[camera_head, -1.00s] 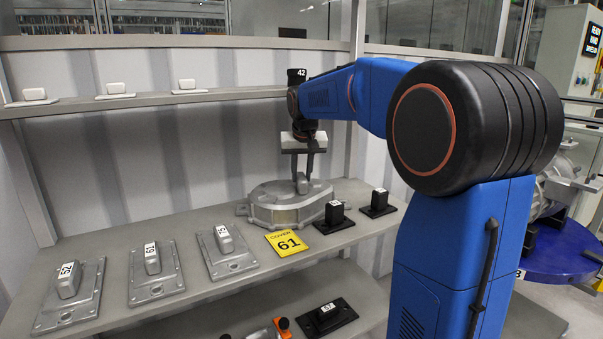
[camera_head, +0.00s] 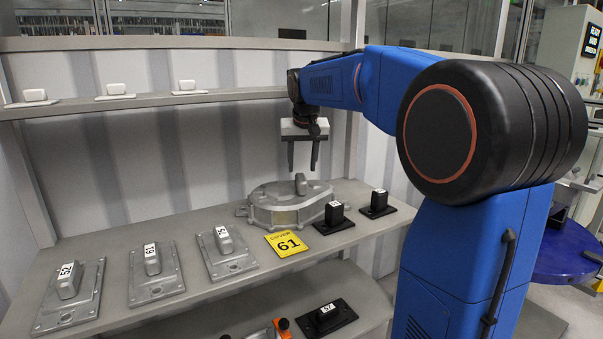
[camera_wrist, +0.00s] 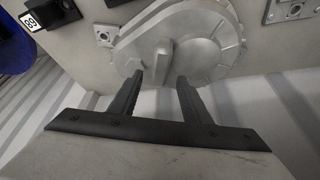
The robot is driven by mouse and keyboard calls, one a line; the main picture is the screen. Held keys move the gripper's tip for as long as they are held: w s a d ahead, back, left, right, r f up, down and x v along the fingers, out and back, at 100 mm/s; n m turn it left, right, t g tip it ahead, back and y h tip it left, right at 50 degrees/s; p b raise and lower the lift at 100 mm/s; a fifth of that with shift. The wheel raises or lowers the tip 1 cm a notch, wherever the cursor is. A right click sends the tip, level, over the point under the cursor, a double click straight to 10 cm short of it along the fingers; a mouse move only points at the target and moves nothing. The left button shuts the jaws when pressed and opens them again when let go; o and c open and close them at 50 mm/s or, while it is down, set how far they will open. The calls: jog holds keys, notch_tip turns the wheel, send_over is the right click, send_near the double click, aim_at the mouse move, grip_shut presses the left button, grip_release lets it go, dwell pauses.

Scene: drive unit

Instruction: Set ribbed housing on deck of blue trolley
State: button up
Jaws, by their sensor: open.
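A round grey ribbed casting with an upright grip block, which I take as the ribbed housing (camera_head: 270,208), sits on the shelf behind the yellow "COVER 61" plate. It also shows in the wrist view (camera_wrist: 195,50), with fine ribs along its right rim. My gripper (camera_head: 302,168) is open and empty just above the grip block, fingers pointing down. In the wrist view my open gripper (camera_wrist: 160,76) has fingertips apart, with the block beyond them. A round blue deck (camera_head: 575,247), apparently the blue trolley, is at the right, partly hidden by my arm.
Black blocks on plates (camera_head: 334,217) stand close to the right of the casting. Several grey plates with upright blocks (camera_head: 150,270) fill the shelf's left part. An upper shelf (camera_head: 150,101) runs behind. A lower shelf holds a black block (camera_head: 328,315).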

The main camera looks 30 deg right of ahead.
jog(key=d+v, duration=0.1)
jog(key=v, duration=0.6)
jog(key=shift+a+r, duration=0.15)
jog(key=shift+a, duration=0.3)
jog(key=shift+s, duration=0.15)
